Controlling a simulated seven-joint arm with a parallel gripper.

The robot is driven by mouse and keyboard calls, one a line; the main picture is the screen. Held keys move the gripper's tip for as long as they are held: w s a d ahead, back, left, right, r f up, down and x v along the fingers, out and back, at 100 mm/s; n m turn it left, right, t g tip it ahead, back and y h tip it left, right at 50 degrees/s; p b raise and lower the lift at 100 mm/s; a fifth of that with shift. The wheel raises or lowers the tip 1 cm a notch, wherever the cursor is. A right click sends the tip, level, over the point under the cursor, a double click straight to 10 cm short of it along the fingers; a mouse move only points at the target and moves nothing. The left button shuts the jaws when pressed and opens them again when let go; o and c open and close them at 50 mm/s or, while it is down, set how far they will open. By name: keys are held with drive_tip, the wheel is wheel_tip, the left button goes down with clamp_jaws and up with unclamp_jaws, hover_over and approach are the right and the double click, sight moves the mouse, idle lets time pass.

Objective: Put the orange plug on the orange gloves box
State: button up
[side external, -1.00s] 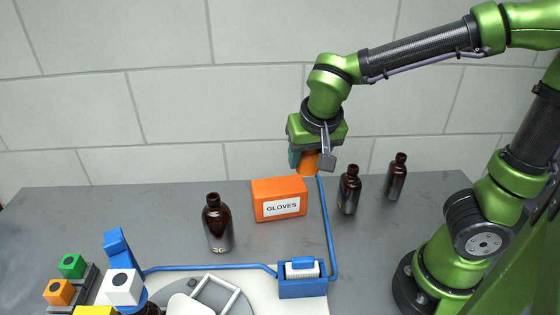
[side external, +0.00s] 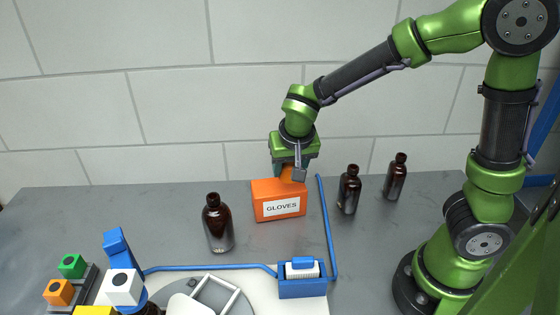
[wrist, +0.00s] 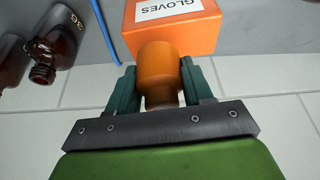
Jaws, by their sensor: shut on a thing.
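The orange plug (wrist: 159,68) is between the two dark teal fingers of my gripper (wrist: 160,88) in the wrist view, and the fingers are shut on it. The orange gloves box (side external: 279,208), with a white GLOVES label, stands on the grey bench; it also shows at the top of the wrist view (wrist: 200,36). In the side view my gripper (side external: 289,172) is over the back right part of the box. Part of the plug (side external: 287,173) shows under the gripper. I cannot tell whether the plug touches the box top.
A brown bottle (side external: 217,225) stands left of the box, and two more (side external: 349,190) (side external: 396,178) stand to the right. A blue tube (side external: 327,230) runs just right of the box to a blue holder (side external: 302,286). Coloured blocks (side external: 72,266) are at front left.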

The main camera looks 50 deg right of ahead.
sight(279, 185)
drive_tip(key=w, duration=0.2)
drive_tip(key=shift+w+f, duration=0.1)
drive_tip(key=shift+w, duration=0.3)
drive_tip(key=shift+w+a+f, duration=0.1)
drive_tip(key=shift+w+f, duration=0.05)
drive_tip(key=shift+f, duration=1.65)
drive_tip(key=shift+f, duration=0.1)
drive_tip(key=o, duration=1.1)
drive_tip(key=shift+c, duration=0.2)
drive_tip(key=v, duration=1.2)
drive_tip(key=s+d+r+n+t+y, duration=0.1)
drive_tip(key=s+r+y, duration=0.1)
drive_tip(key=s, duration=0.4)
drive_tip(key=s+r+n+t+y, duration=0.2)
drive_tip(key=s, duration=0.4)
drive_tip(key=shift+s+d+r+y, duration=0.15)
drive_tip(key=shift+s+d+y, duration=0.2)
drive_tip(key=shift+y, duration=0.05)
